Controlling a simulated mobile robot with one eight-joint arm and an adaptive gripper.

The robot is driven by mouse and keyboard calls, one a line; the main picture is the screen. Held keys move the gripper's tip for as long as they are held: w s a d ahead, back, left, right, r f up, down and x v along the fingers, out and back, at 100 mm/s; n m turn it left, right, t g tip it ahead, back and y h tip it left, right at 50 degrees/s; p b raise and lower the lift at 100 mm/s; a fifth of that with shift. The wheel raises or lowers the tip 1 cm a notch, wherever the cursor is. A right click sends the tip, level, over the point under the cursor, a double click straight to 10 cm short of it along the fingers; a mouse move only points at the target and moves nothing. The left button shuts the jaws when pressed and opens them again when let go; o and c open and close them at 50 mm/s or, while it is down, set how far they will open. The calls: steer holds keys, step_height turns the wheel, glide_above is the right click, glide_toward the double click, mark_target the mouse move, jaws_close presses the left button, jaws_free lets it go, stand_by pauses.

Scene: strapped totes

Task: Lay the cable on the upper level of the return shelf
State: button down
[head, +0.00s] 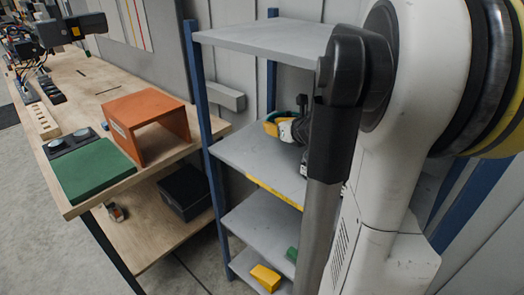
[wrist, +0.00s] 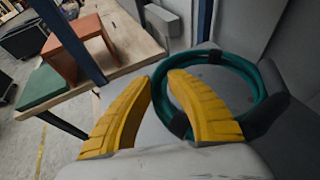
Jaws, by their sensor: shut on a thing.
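The cable (wrist: 245,69) is a dark green coil with black straps, in the wrist view. My gripper (wrist: 160,82) has yellow ribbed fingers, shut on the coil's near left side. One finger reaches inside the ring, and a gap shows between the tips. In the head view my gripper (head: 284,122) is above the grey shelf board with the yellow front strip (head: 240,150); the cable is mostly hidden there by finger and arm. The return shelf has blue posts, a bare top board (head: 270,38) and lower boards (head: 262,226). Whether the coil touches the board is unclear.
Left of the shelf stands a wooden bench (head: 85,92) with an orange open box (head: 122,135) and a green pad (head: 95,170). A black bin (head: 187,190) sits under it. A yellow block (head: 265,277) and a green item (head: 291,254) lie low in the shelf. Posts flank the boards.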

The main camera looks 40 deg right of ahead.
steer(key=b, duration=0.2)
glide_above(255, 153)
step_height(255, 153, down, 4)
steer(key=shift+a+r, duration=0.1)
step_height(255, 153, down, 4)
steer(key=shift+b, duration=1)
steer(key=shift+s+r, duration=0.1)
steer(key=c, duration=1.3)
jaws_free()
